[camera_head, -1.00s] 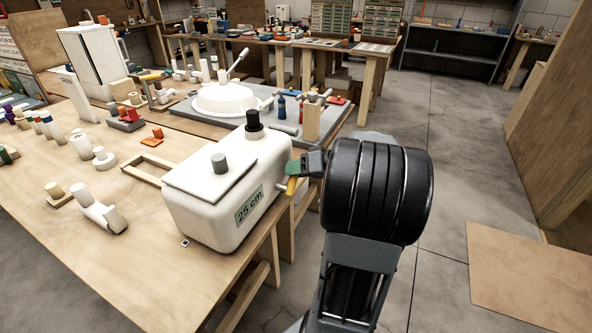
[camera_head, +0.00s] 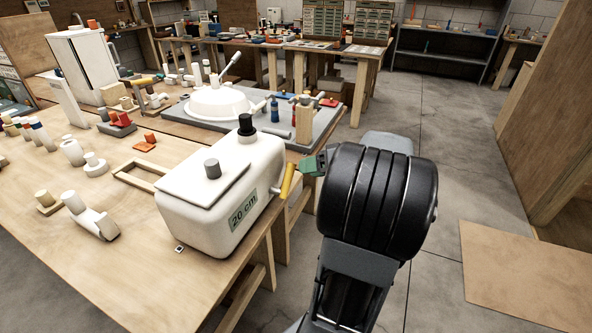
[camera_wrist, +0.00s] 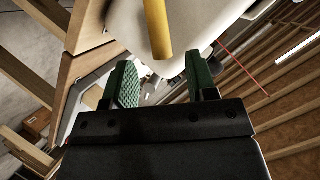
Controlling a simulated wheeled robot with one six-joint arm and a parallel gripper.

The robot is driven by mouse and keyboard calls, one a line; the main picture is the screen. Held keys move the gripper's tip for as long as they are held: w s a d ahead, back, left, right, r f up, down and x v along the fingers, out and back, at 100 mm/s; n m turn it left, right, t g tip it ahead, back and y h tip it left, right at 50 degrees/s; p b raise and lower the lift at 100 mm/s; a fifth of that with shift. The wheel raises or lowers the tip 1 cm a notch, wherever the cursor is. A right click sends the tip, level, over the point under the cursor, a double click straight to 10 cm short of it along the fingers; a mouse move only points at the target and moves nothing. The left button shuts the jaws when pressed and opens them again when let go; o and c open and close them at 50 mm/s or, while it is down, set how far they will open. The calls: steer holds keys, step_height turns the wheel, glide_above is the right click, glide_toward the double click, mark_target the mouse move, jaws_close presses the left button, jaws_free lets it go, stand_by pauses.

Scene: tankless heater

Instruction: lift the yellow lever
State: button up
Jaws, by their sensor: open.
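The yellow lever (camera_head: 287,180) is on the right side of the white tank-like heater (camera_head: 225,192), close to the table's edge. The heater's front label reads 20 cm. In the wrist view the lever (camera_wrist: 157,28) comes down from the top, in front of the white body. My gripper (camera_head: 312,165) is just to the right of the lever in the head view. In the wrist view its green finger pads (camera_wrist: 163,84) are spread apart, with the lever's end beyond and between them. No contact with the lever shows.
The wooden table (camera_head: 110,235) holds several small fixtures and a wooden frame (camera_head: 138,176) left of the heater. A grey board with a white dome (camera_head: 218,103) lies behind it. A wooden post (camera_head: 304,120) stands near my gripper.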

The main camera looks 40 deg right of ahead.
steer(key=v, duration=0.7)
stand_by(0.6)
